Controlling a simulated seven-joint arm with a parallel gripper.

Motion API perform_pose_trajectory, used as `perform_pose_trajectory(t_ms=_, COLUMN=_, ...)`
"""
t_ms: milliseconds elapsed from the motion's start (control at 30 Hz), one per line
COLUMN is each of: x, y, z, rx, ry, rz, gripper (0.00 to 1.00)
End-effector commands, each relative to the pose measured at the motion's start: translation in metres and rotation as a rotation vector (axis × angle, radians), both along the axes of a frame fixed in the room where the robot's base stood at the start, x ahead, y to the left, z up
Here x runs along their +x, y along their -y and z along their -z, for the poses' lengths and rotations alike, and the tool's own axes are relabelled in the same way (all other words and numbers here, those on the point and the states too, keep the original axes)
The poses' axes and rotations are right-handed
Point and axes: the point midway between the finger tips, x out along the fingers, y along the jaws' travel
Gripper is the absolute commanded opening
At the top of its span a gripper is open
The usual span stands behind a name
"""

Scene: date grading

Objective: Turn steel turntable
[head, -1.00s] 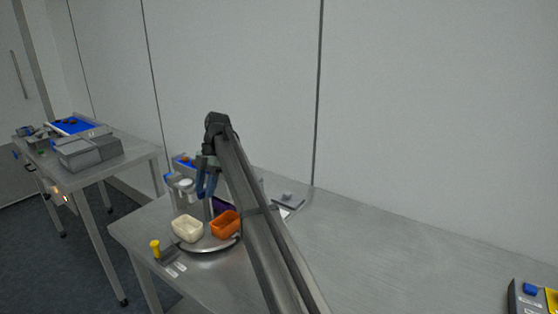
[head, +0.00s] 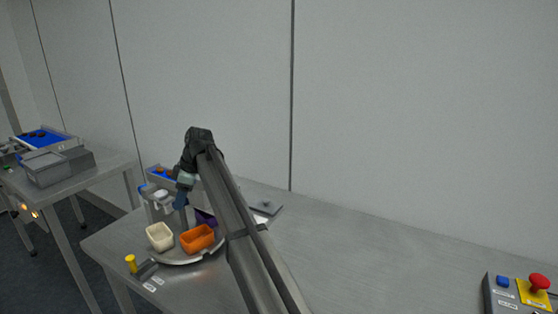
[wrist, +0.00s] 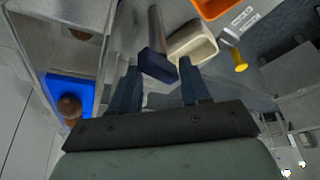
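The steel turntable (head: 188,262) is a round disc at the table's left end. It carries a cream bin (head: 160,237), an orange bin (head: 197,239) and a purple bin (head: 205,217), partly hidden by my arm. My gripper (head: 181,205) points down above and behind the bins. In the wrist view my gripper (wrist: 160,78) has its two blue fingers apart. A dark blue block (wrist: 158,64) on a grey rod shows beyond and between the fingertips; I cannot tell whether they touch it. The cream bin (wrist: 193,46) and orange bin (wrist: 215,8) lie beyond it.
A yellow knob (head: 131,263) stands at the turntable's front left. A sorting unit with a blue tray (wrist: 68,90) and brown dates is close beside my gripper. A control box with a red button (head: 539,282) is at far right. The table's middle is bare.

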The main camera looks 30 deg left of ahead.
Motion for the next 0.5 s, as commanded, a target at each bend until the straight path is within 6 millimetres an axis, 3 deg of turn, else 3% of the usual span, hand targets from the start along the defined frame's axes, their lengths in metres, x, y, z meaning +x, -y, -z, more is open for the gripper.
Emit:
perform_pose_trajectory(t_ms=200, x=-0.002, y=0.002, z=0.001, rx=0.000, ry=0.002, rz=0.197, gripper=0.45)
perform_pose_trajectory(t_ms=500, x=0.008, y=0.017, z=-0.047, rx=0.000, ry=0.001, rz=0.189, gripper=0.45)
